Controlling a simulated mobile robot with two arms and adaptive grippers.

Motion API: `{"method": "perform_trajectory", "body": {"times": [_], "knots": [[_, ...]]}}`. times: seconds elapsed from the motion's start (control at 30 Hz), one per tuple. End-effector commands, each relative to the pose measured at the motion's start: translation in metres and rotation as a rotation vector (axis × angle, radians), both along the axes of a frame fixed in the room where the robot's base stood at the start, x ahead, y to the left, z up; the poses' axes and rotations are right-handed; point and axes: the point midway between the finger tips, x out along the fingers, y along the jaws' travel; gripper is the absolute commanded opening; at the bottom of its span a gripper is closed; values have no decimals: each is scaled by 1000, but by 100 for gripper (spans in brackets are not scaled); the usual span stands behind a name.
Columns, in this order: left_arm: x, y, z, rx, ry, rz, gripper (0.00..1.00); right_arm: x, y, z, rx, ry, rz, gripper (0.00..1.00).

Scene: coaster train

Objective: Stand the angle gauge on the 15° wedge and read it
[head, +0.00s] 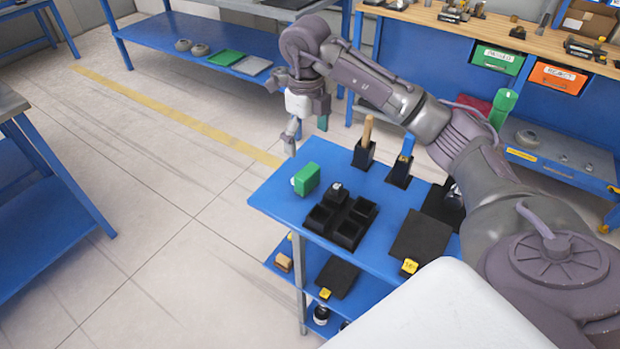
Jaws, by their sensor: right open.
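A green block-shaped thing with a pale face (307,179), which may be the angle gauge, stands upright on the blue cart top near its far left corner. My right gripper (306,131) hangs above and beyond that corner, its fingers apart with nothing between them. It is clear of the green block. A small yellow tag (410,267) with dark marks sits at the front edge of a flat black pad (420,236); I cannot read it surely. I cannot make out the 15° wedge for certain. My left gripper is out of view.
The blue cart (275,194) also carries a black compartment tray (350,232) and two black holders with a wooden handle (367,130) and a blue handle (408,146). A bench with green (497,60) and orange bins (558,78) stands behind.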

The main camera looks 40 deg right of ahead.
Motion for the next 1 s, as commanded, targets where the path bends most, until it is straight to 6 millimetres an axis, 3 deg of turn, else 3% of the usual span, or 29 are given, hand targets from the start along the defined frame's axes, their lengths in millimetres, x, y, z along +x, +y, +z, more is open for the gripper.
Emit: {"method": "perform_trajectory", "body": {"times": [0.3,0.57,0.8,1.0], "knots": [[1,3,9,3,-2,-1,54,-1,1,-61,3,5,3,98],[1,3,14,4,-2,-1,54,-2,1,-80,3,3,4,98],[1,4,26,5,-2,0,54,-4,2,-116,5,5,4,98],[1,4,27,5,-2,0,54,-3,1,-127,3,1,4,98]]}}
